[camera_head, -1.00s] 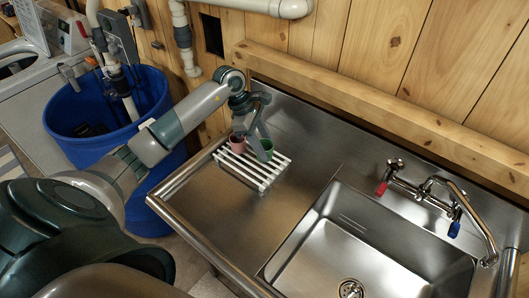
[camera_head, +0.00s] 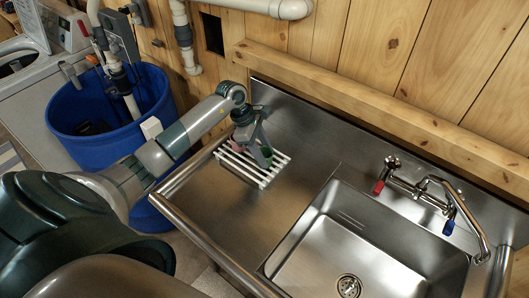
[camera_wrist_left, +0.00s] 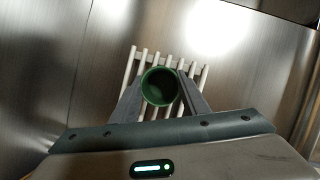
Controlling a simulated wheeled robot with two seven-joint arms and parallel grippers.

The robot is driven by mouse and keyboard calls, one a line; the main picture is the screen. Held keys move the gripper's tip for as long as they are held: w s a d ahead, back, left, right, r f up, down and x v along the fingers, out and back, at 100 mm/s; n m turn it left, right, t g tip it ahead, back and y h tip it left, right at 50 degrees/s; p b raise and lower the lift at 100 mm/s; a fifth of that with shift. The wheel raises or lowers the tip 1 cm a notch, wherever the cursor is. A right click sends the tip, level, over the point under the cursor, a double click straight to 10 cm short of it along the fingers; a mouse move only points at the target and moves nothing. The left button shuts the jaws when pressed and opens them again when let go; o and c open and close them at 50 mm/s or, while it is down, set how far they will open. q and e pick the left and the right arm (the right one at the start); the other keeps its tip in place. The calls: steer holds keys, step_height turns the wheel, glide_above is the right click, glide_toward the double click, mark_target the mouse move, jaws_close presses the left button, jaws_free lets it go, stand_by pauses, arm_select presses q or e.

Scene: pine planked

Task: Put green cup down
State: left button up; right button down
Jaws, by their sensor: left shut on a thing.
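The green cup (camera_head: 267,151) is between the fingers of my left gripper (camera_head: 260,154), which is shut on it. In the left wrist view the green cup (camera_wrist_left: 159,87) shows its open, empty mouth, with a finger on each side. The cup is over the white slatted rack (camera_head: 281,160). The gripper hides part of the cup in the head view, and I cannot tell whether its base touches the slats. The rack also shows behind the cup in the wrist view (camera_wrist_left: 197,84). My right gripper is not in view.
A pink cup (camera_head: 238,147) is mostly hidden behind my left gripper. The steel counter (camera_head: 215,195) is clear around the rack. A sink basin (camera_head: 350,245) with a tap (camera_head: 440,190) lies to the right. A wooden wall stands behind; a blue bin (camera_head: 95,120) is at left.

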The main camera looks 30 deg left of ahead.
arm_select(q)
steer(key=o, duration=1)
steer(key=shift+r, duration=0.1)
steer(key=shift+r, duration=0.1)
steer(key=shift+a+r, duration=0.25)
steer(key=shift+r, duration=0.05)
steer(key=shift+b+v, duration=2.15)
steer(key=shift+v, duration=3.4)
